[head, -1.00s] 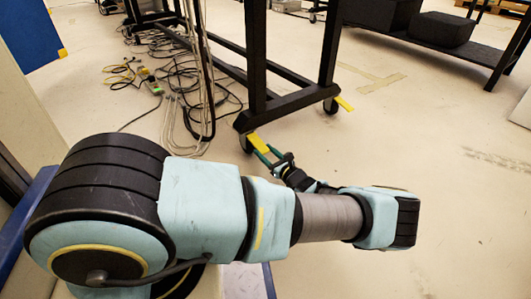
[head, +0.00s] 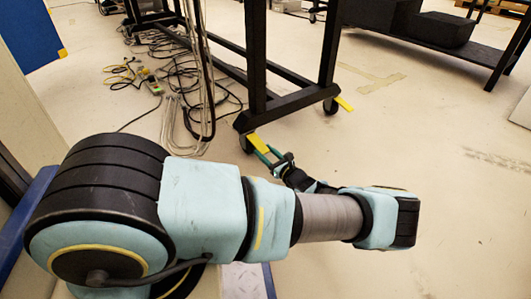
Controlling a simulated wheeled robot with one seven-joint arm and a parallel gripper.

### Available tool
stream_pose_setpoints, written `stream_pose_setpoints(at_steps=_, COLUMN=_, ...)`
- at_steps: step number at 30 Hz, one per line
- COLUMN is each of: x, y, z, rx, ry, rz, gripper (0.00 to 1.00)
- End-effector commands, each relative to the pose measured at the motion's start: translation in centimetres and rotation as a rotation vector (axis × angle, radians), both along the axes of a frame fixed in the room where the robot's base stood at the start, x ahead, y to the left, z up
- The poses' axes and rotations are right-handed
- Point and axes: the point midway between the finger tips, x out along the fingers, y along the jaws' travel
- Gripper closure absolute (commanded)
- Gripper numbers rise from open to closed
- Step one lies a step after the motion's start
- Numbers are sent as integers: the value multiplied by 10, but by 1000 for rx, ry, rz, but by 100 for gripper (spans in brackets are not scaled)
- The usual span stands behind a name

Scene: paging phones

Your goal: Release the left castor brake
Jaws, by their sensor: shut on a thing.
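The left castor (head: 246,144) is a dark wheel under the near left corner of a black frame (head: 285,103). Its yellow brake lever (head: 257,142) sticks out toward my arm. My gripper (head: 266,154) has its green fingers at the lever's outer end and is shut on it. The exact contact is small and partly hidden by the fingers. The right castor (head: 331,105) has its own yellow lever (head: 345,103) and stands apart from my gripper.
Tangled cables (head: 185,85) lie on the floor left of the frame and hang beside its post. A low black shelf (head: 435,38) with dark boxes stands at the back right. A blue panel (head: 27,36) is at the far left. The floor at right is clear.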

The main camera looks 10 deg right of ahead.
Motion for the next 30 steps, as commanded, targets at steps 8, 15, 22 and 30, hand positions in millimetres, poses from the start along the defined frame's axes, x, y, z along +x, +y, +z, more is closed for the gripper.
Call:
stream_pose_setpoints(at_steps=8, x=-1, y=0, z=11, rx=-23, ry=49, rz=0, gripper=100)
stream_pose_setpoints(at_steps=15, x=-2, y=0, z=25, rx=-75, ry=156, rz=2, gripper=100)
stream_pose_setpoints(at_steps=22, x=-2, y=-1, z=35, rx=-131, ry=274, rz=1, gripper=100)
stream_pose_setpoints(at_steps=30, x=0, y=0, z=42, rx=-183, ry=385, rz=2, gripper=100)
